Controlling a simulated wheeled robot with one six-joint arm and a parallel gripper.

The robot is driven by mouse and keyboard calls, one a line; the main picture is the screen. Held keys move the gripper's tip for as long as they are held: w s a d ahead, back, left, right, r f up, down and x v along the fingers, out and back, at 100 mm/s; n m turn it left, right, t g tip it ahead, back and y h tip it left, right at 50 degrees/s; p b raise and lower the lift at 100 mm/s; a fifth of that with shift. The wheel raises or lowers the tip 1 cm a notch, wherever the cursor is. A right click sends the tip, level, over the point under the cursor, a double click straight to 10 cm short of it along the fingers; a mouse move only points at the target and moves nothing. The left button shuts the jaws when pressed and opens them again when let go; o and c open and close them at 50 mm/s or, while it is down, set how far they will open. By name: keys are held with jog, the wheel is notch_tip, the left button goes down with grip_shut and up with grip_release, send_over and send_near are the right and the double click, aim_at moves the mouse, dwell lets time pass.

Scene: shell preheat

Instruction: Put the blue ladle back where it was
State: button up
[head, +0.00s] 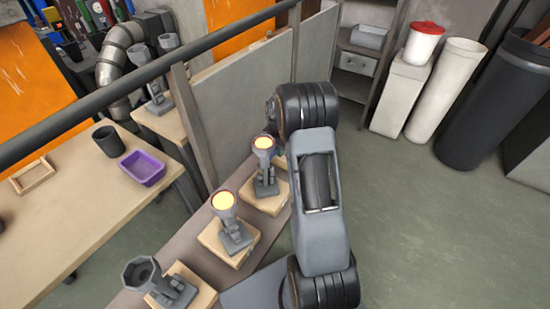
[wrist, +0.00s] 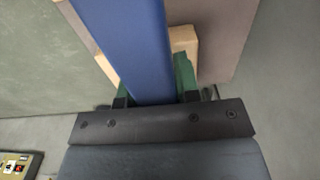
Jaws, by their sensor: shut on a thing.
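The blue ladle (wrist: 125,40) shows in the wrist view as a wide, flat blue bar running from the top edge down between my fingers. My gripper (wrist: 152,88) is shut on it, with a green finger on each side. The ladle's far end is outside the wrist view. In the head view my arm hides the gripper, and I cannot make out the ladle there. A pale wooden block (wrist: 184,40) shows behind the ladle in the wrist view; I cannot tell whether they touch.
On a brown bench (head: 195,240), grey stands hold cups on wooden blocks; two cups (head: 223,200) glow yellow. A table (head: 60,215) at left bears a purple tray (head: 143,167) and black cup (head: 109,141). Grey panels (head: 240,105) stand behind. Floor at right (head: 450,240) is clear.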

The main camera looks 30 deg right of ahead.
jog(key=shift+s+a, duration=0.15)
jog(key=shift+a, duration=0.4)
jog(key=shift+f+b, duration=0.45)
jog(key=shift+f, duration=1.25)
jog(key=shift+f, duration=0.2)
jog(key=o, duration=1)
jog(key=shift+r, duration=0.1)
notch_tip(320, 180, up, 12)
jog(key=shift+r+p, duration=0.1)
jog(key=shift+p, duration=1.05)
